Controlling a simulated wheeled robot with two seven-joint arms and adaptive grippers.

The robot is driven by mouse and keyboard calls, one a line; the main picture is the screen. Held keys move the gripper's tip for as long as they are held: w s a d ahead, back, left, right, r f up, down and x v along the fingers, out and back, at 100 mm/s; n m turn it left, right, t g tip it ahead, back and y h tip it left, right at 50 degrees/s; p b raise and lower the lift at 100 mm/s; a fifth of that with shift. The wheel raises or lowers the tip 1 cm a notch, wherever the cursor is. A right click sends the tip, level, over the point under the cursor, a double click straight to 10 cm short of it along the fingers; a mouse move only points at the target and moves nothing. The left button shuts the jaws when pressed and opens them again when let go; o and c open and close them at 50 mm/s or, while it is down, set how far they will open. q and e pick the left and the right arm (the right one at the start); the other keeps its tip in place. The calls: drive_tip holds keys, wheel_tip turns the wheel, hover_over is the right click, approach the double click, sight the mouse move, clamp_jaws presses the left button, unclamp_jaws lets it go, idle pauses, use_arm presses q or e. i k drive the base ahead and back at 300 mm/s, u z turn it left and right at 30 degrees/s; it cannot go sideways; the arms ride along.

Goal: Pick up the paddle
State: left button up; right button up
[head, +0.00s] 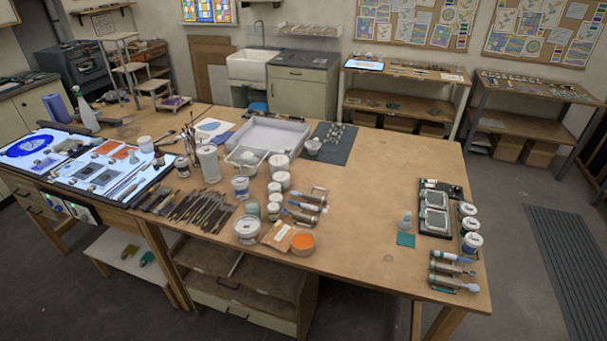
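A large wooden worktable (370,200) fills the middle of the head view. I cannot tell for certain which object is the paddle. A row of long, thin hand tools (200,210) lies on the table's left front part. Several short-handled tools (455,270) lie at the right front corner, and others (305,207) lie near the middle beside white jars. These are too small to identify. Neither of my grippers is in view.
A lit panel (75,165) with glass pieces covers the table's left end. A black tray (436,207) and jars (470,226) stand at right. The table between is largely clear.

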sight(321, 199)
drive_tip(key=z, duration=1.25)
drive_tip(key=i, duration=1.2)
drive_tip(key=u, duration=0.05)
